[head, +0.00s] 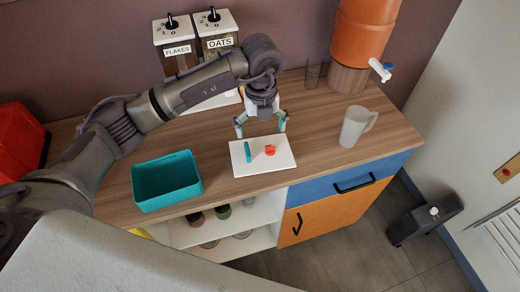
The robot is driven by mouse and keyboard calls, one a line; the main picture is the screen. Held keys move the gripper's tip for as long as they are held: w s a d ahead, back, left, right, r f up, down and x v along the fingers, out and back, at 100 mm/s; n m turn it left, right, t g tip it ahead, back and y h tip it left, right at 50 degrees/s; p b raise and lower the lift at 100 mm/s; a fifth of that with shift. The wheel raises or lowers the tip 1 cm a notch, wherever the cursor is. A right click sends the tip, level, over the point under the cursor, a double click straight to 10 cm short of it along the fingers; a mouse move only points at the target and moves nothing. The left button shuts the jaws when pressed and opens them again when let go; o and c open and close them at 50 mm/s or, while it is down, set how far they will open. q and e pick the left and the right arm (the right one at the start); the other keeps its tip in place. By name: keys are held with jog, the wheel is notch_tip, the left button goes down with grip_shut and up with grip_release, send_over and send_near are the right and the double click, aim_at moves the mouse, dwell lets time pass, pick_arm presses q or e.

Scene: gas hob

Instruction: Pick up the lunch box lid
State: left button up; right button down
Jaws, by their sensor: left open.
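A teal open box (150,190), which looks like the lunch box, stands on the wooden counter left of centre. I cannot clearly make out a separate lid. A flat white board (280,162) lies to the box's right, with a teal strip-like object (248,152) and a small red object (270,150) on it. My left gripper (261,130) is open, pointing down, with its fingertips near the board's back edge and nothing visible between them. I cannot tell its exact height. My right gripper is out of view.
Dispensers labelled FLAKES (178,52) and OATS (221,44) stand at the back. A frosted pitcher (353,128) and an orange dispenser with a tap (362,35) are at the right. A red object (18,140) is far left. Counter (330,165) between board and pitcher is clear.

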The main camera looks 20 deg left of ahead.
aim_at(261, 154)
pick_arm(q)
jog(key=f, duration=0.3)
jog(key=shift+w, duration=0.25)
jog(key=shift+w+f+p, duration=0.1)
jog(key=shift+f+p, duration=0.3)
jog(key=shift+f, duration=0.15)
jog(key=shift+s+a+f+p, duration=0.1)
jog(key=shift+s+f+p, duration=0.1)
jog(key=shift+f+p, duration=0.7)
notch_tip(261, 154, down, 3)
jog(key=shift+w, duration=0.1)
jog(key=c, duration=0.7)
jog(key=shift+c, duration=1.1)
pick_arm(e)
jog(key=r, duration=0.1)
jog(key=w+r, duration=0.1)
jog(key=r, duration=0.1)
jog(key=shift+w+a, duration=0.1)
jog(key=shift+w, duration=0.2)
